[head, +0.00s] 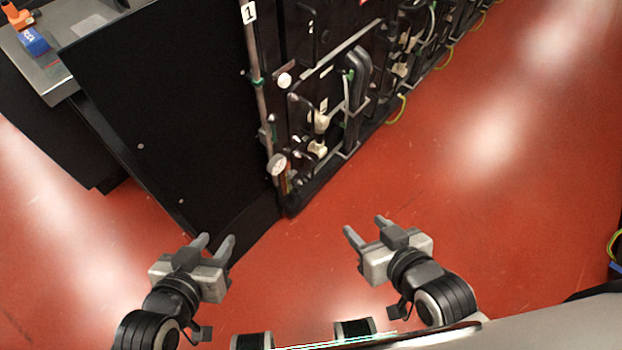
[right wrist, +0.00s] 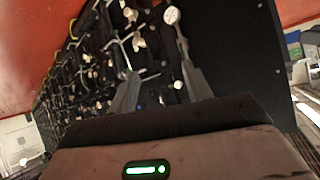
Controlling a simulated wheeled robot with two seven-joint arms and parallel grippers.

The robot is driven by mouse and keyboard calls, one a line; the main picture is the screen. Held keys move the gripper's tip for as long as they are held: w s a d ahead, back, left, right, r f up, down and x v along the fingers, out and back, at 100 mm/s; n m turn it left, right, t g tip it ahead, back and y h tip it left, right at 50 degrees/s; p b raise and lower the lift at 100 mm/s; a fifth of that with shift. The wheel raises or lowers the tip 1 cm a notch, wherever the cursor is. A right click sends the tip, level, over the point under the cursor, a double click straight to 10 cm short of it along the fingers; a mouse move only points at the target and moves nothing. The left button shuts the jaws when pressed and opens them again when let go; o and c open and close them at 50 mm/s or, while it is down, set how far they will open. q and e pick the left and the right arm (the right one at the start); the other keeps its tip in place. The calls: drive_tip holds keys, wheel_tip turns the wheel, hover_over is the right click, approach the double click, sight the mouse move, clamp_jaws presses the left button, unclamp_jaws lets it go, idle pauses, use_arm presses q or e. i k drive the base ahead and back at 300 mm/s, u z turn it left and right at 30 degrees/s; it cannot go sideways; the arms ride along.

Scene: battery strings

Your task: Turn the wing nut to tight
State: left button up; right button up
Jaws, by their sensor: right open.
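I cannot make out the wing nut in either view; the fittings on the rack are too small and blurred. The black battery rack (head: 330,110) stands ahead, with pale fittings, handles and cables on its front. My left gripper (head: 216,243) is empty with its fingers apart, low in front of the black side panel. My right gripper (head: 365,228) is open and empty, over the red floor in front of the rack's near corner. In the right wrist view its two fingers (right wrist: 163,88) point toward the rack front, with nothing between them.
A large black side panel (head: 170,110) closes the rack's near end. A metal-topped cabinet (head: 62,62) with blue and orange items stands at upper left. The red floor (head: 480,200) is clear to the right. Yellow-green cables (head: 399,108) hang along the rack's foot.

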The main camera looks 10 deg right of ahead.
sight(290, 174)
drive_tip(key=u, duration=0.6)
drive_tip(key=i, duration=0.35)
drive_tip(key=z, duration=1.45)
drive_tip(key=i, duration=0.3)
drive_tip(key=u, duration=0.35)
drive_tip(key=k, duration=0.9)
drive_tip(key=u, duration=0.55)
drive_tip(key=i, duration=0.7)
drive_tip(key=u, duration=0.1)
